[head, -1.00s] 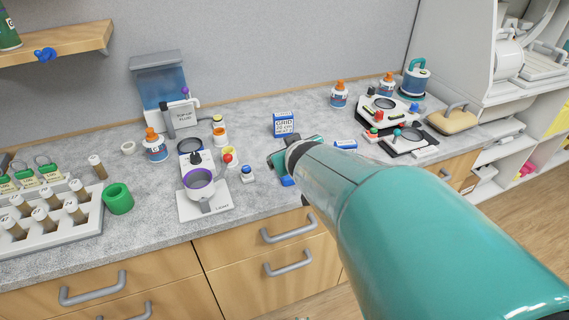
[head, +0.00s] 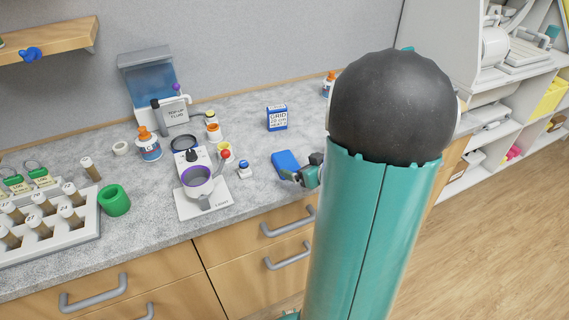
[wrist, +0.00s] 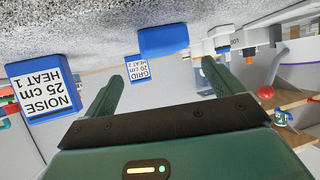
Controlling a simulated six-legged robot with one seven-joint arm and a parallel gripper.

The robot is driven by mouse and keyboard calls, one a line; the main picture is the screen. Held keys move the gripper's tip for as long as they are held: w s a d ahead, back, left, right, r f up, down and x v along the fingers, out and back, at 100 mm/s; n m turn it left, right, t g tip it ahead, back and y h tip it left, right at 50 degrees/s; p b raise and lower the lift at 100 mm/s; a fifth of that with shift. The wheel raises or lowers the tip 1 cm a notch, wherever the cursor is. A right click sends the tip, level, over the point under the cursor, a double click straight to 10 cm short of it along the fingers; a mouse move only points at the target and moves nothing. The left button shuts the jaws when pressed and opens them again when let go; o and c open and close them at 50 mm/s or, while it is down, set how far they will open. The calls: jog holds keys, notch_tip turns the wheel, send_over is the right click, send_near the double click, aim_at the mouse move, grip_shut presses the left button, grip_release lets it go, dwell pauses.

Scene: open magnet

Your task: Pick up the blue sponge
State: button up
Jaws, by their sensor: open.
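The blue sponge (head: 285,162) lies flat on the grey speckled counter near its front edge. In the wrist view, which is upside down, the sponge (wrist: 163,41) shows ahead of the gap between my fingers. My gripper (head: 290,178) is open, low by the counter's front edge, just in front and to the right of the sponge. The wrist view shows its two green fingers (wrist: 162,72) apart with nothing between them. My arm hides much of the counter to the right in the head view.
A blue-and-white GRID box (head: 277,118) stands behind the sponge, and a NOISE box (wrist: 42,88) shows in the wrist view. A small blue-and-white knob piece (head: 244,169) and a scale with a purple-rimmed cup (head: 198,180) stand left. Drawer handles (head: 287,222) project below the counter edge.

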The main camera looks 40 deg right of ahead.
aim_at(286, 160)
jog(key=x, duration=0.7)
jog(key=shift+a, duration=0.1)
jog(key=shift+s+r, duration=0.1)
jog(key=shift+c, duration=0.4)
jog(key=c, duration=1.1)
